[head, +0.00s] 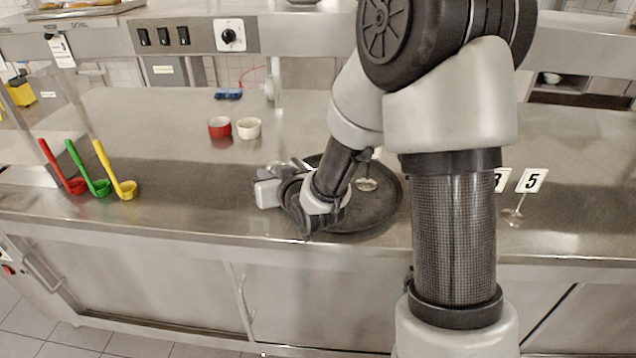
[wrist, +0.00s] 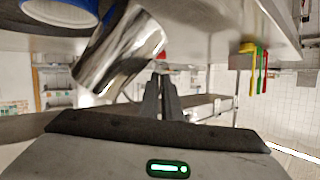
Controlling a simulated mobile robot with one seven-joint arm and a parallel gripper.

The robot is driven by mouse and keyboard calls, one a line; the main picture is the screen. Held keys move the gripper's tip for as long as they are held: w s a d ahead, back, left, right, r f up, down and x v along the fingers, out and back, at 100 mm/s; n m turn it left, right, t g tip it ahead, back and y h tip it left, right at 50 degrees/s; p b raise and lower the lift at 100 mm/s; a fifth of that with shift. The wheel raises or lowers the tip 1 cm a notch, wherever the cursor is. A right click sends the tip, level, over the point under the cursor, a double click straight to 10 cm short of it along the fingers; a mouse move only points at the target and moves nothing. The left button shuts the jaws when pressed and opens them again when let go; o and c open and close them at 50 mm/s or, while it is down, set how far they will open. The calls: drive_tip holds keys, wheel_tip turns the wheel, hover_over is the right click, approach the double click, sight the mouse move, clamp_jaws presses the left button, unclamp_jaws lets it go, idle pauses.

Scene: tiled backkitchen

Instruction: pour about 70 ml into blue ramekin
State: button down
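A shiny metal jug (wrist: 122,52) is tilted in the wrist view, its body leaning at the tips of my gripper (wrist: 162,72). The fingers look closed together at the jug's handle side, and the jug appears held. The blue ramekin (wrist: 62,14), blue outside and pale inside, is at the top left, cut by the picture edge, close beside the jug. In the head view my gripper (head: 268,190) is low over the left edge of the dark round tray; my arm and gripper hide the ramekin and most of the jug. No liquid stream is visible.
A dark round tray (head: 384,212) lies on the steel counter. Red (head: 219,127) and white (head: 249,128) ramekins stand behind it. Red, green and yellow ladles (head: 125,188) are at left. The counter between ladles and tray is clear.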

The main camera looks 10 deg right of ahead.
sight(283, 163)
drive_tip(key=r, duration=0.1)
drive_tip(key=r+p, duration=0.2)
drive_tip(key=shift+w+d+m+y, duration=0.15)
drive_tip(key=shift+d+m+y, duration=0.15)
drive_tip(key=shift+d+m, duration=0.1)
drive_tip(key=shift+d+r+p, duration=0.1)
drive_tip(key=shift+r+p, duration=0.1)
drive_tip(key=shift+p, duration=0.35)
drive_tip(key=shift+d+f+m, duration=0.15)
drive_tip(key=shift+m, duration=0.25)
drive_tip(key=shift+d+m+y+p, duration=0.25)
drive_tip(key=shift+m+y+p, duration=0.2)
drive_tip(key=shift+p, duration=0.5)
drive_tip(key=shift+w+d+m+y+p, duration=0.15)
drive_tip(key=shift+d+m+y+p, duration=0.2)
drive_tip(key=shift+m+p, duration=0.15)
drive_tip(key=shift+w+d+f+m+y+p, duration=0.1)
drive_tip(key=shift+d+m+y+p, duration=0.3)
drive_tip(key=shift+d+m+p, duration=0.3)
drive_tip(key=shift+d, duration=0.15)
drive_tip(key=shift+w+d+r+m+t+y+p, duration=0.15)
drive_tip(key=shift+d+r+m+y+p, duration=0.05)
drive_tip(key=shift+d+r+m+p, duration=0.2)
drive_tip(key=shift+w+d+r+m+t+y+p, duration=0.1)
drive_tip(key=shift+d+r+m+t+y+p, duration=0.15)
drive_tip(key=shift+d+m, duration=0.2)
